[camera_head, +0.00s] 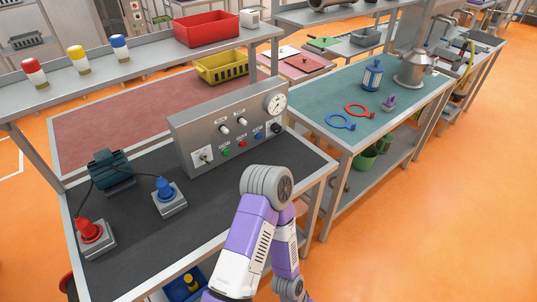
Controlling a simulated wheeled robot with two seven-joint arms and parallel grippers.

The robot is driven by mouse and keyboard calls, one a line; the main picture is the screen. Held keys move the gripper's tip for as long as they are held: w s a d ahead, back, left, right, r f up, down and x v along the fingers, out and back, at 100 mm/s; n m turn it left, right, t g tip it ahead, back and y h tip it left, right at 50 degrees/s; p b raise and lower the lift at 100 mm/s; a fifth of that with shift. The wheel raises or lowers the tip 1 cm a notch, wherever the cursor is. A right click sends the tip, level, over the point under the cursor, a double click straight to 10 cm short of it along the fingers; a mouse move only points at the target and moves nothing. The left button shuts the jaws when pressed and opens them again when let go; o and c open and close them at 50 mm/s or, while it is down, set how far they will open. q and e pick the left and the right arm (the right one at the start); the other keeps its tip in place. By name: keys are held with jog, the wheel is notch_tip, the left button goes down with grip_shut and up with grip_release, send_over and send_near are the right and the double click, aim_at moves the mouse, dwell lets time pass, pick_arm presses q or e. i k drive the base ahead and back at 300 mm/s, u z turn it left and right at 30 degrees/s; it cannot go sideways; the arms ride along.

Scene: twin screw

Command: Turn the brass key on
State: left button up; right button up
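A grey control panel (190,125) stands on the dark-topped bench. At its lower left is a square light plate with a small key-like piece (203,155) standing out from it. This is the only key-like thing I make out; it is too small to tell its brass colour or how far it is turned. One of my arms, purple and white, rises from the bottom of the view with its grey joint in front of the bench, to the right of and below the panel. No gripper shows in the view, and nothing of mine touches the panel.
The panel also has knobs, coloured buttons and a round gauge (276,103). A red plug-like device (89,230), a blue one (165,190) and a dark green motor-like unit (111,170) sit on the bench. The bench top (140,250) in front of the panel is mostly clear.

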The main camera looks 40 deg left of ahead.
aim_at(203, 157)
jog(key=z, duration=0.35)
jog(key=i, duration=1)
jog(key=u, duration=3.15)
